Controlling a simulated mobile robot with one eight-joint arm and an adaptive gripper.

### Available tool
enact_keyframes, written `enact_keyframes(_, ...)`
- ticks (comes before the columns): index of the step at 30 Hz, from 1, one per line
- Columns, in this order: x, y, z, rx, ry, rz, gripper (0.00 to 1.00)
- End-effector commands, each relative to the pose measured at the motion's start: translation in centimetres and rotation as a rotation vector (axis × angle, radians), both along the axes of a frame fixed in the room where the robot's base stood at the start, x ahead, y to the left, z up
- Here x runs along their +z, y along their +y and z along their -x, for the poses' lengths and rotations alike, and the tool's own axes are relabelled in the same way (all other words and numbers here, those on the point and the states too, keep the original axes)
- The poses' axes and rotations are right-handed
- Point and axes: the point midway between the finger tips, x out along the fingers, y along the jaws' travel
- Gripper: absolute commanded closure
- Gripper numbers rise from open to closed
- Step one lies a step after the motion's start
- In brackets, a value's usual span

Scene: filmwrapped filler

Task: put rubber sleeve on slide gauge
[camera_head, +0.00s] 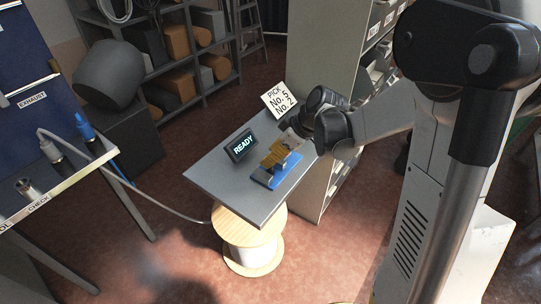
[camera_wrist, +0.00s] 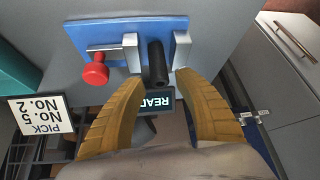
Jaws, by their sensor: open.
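The slide gauge (camera_wrist: 115,27) has a blue base with two grey upright jaws and a red knob on a rod at the left in the wrist view. Its blue base (camera_head: 262,180) shows on the grey table in the head view. The black rubber sleeve (camera_wrist: 158,62) stands between the two grey jaws in the wrist view, with narrow gaps at its sides. My gripper (camera_wrist: 161,79) is open. Its yellow fingers lie on either side of the sleeve's near end. I cannot tell whether they touch it. In the head view my gripper (camera_head: 279,153) is just over the gauge and hides the sleeve.
A READY display (camera_head: 241,146) stands on the table (camera_head: 228,181) behind the gauge. A tall grey cabinet (camera_head: 318,55) stands close by. The table's left and front parts are clear.

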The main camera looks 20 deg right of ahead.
Motion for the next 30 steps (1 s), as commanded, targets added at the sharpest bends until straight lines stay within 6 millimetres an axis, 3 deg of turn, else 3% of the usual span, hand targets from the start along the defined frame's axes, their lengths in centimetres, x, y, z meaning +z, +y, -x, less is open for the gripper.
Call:
enact_keyframes(9,6.2,-2.8,2.5,-0.003,0.001,0.000,0.61)
enact_keyframes(18,9.6,-4.5,4.0,-0.004,0.001,0.000,0.61)
enact_keyframes(23,11.1,-3.4,5.9,-0.087,0.028,0.019,0.61)
enact_keyframes(30,14.3,-0.6,12.8,-0.439,0.054,0.066,0.61)
